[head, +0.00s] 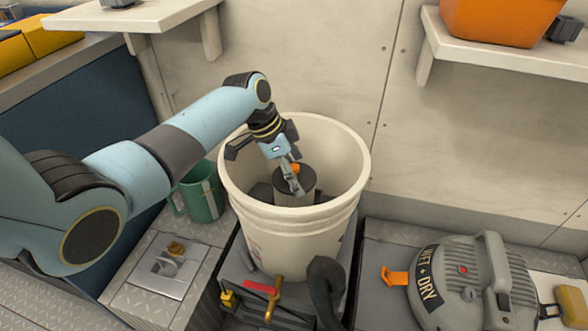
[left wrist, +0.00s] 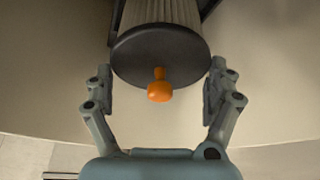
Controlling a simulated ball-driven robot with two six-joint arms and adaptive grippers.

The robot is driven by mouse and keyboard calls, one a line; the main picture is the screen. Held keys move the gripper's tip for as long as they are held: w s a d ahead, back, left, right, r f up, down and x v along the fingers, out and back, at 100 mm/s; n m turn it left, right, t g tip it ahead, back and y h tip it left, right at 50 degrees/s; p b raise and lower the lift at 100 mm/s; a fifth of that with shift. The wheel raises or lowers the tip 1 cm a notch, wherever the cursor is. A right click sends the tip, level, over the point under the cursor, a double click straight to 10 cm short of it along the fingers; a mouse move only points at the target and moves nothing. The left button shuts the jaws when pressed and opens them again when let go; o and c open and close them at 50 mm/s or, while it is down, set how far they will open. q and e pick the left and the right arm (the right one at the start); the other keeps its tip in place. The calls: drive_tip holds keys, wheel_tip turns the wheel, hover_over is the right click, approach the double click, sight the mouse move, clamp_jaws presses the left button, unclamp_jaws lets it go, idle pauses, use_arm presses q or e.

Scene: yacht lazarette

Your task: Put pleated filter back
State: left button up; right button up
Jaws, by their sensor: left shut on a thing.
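The pleated filter (head: 297,198) stands inside the cream bucket (head: 295,232), with a dark round cap and an orange knob on top. In the left wrist view the filter's pleats (left wrist: 160,10) show behind its dark cap (left wrist: 160,52), and the orange knob faces the camera. My left gripper (head: 289,180) reaches down into the bucket from above and is shut on the filter, with a finger on each side of the cap (left wrist: 160,90). The filter's lower end is hidden by the bucket's wall. My right gripper is not in view.
A grey vacuum head (head: 465,285) marked "DRY" lies to the right of the bucket. A green mug (head: 200,195) stands left of it, close under my left arm. A black hose (head: 324,290) rises in front. Shelves jut out above, one with an orange bin (head: 498,18).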

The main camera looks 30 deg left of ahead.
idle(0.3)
use_arm(q)
drive_tip(key=o, duration=0.9)
drive_tip(key=v, duration=1.2)
drive_tip(key=shift+s, duration=0.15)
